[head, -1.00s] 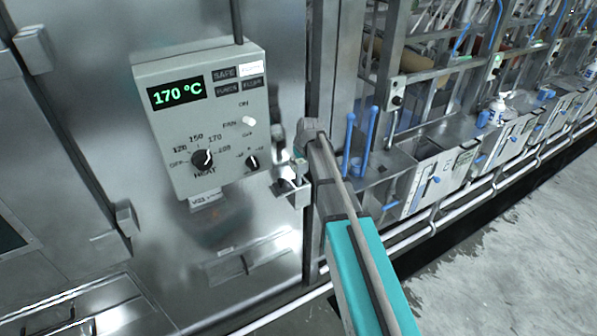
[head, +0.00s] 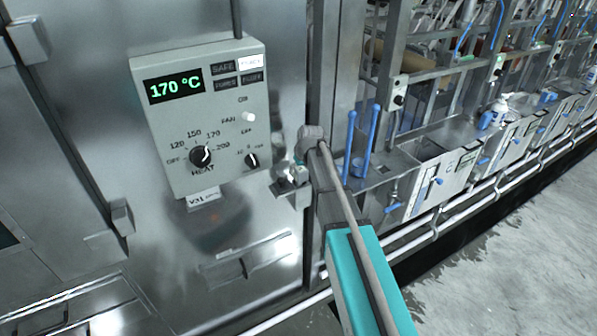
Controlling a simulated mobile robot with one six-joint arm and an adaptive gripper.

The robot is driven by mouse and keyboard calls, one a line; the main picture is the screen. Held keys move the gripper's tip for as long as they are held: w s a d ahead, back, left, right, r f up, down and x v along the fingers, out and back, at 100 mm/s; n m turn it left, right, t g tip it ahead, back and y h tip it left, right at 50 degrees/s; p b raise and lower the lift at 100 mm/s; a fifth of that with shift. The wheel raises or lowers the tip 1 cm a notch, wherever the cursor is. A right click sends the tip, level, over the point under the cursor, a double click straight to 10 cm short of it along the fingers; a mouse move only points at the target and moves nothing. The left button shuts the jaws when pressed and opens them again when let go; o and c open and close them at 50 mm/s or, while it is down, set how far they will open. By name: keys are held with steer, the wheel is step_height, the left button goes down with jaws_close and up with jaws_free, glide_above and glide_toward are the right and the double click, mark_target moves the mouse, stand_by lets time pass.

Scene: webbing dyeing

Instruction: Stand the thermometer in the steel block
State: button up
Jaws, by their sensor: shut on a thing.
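My gripper (head: 299,170) is at the end of my arm, beside the right edge of the steel cabinet front, just right of and below the control panel. It is small and partly hidden by my wrist. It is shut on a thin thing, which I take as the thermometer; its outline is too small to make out. A small steel block-like piece (head: 291,189) shows on the cabinet front right by the gripper. I cannot tell whether the two touch, or whether this piece is the steel block.
The grey control panel (head: 207,118) reads 170 °C and juts out left of my gripper. Two blue upright handles (head: 349,142) stand close to its right. A row of steel tanks (head: 440,182) runs off to the right. Bare grey floor (head: 500,265) lies in front of them.

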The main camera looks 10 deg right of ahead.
steer(key=shift+f+b, duration=0.6)
stand_by(0.3)
steer(key=o, duration=1.3)
steer(key=shift+o, duration=0.2)
steer(key=shift+r, duration=0.2)
steer(key=shift+r+p, duration=0.7)
steer(key=shift+p, duration=0.2)
steer(key=p+v, duration=1)
steer(key=v, duration=0.1)
steer(key=shift+r+p, duration=0.25)
steer(key=shift+p, duration=0.05)
steer(key=shift+s+d, duration=0.1)
steer(key=shift+s, duration=0.05)
steer(key=s+a+f+m+g+h, duration=0.1)
steer(key=s+m+g, duration=0.2)
steer(key=s, duration=2.1)
steer(key=shift+s+a+f+m+g, duration=0.25)
steer(key=shift+s+a+m+g, duration=0.05)
steer(key=shift+g, duration=0.4)
